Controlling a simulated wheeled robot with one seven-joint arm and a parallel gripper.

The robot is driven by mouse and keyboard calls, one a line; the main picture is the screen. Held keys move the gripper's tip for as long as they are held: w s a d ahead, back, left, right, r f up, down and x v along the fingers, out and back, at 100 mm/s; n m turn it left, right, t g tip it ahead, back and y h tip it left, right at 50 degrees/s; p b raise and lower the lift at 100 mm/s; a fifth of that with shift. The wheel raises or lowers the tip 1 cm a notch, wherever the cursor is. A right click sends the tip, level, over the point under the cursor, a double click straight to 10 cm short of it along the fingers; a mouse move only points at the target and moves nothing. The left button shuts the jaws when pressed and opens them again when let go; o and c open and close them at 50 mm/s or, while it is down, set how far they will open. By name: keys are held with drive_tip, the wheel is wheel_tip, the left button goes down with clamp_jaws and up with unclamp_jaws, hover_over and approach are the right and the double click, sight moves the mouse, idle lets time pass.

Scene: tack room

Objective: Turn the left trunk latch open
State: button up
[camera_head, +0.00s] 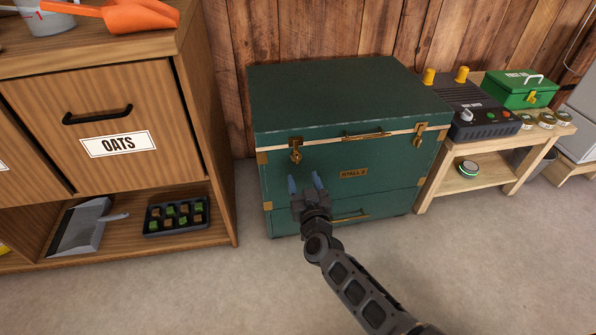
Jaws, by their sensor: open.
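A dark green trunk (340,95) with brass corners stands closed against the wooden wall. Its left latch (295,150) is a brass piece hanging at the front seam, near the left corner. The right latch (419,135) sits at the front right. A brass handle (367,136) lies between them, above a plate (354,173). My gripper (305,182) is open and empty in front of the trunk, its blue-tipped fingers pointing up just below and slightly right of the left latch. I cannot tell how far it stands from the trunk front.
A wooden cabinet with an OATS drawer (120,115) stands close on the left; its low shelf holds a dustpan (80,228) and a black tray (177,226). A wooden bench (446,180) stands on the right. The concrete floor in front is clear.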

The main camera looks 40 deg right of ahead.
sight(297, 159)
drive_tip(key=b+x, duration=0.3)
drive_tip(key=x, duration=0.5)
drive_tip(key=shift+d, duration=0.15)
drive_tip(key=c, duration=1)
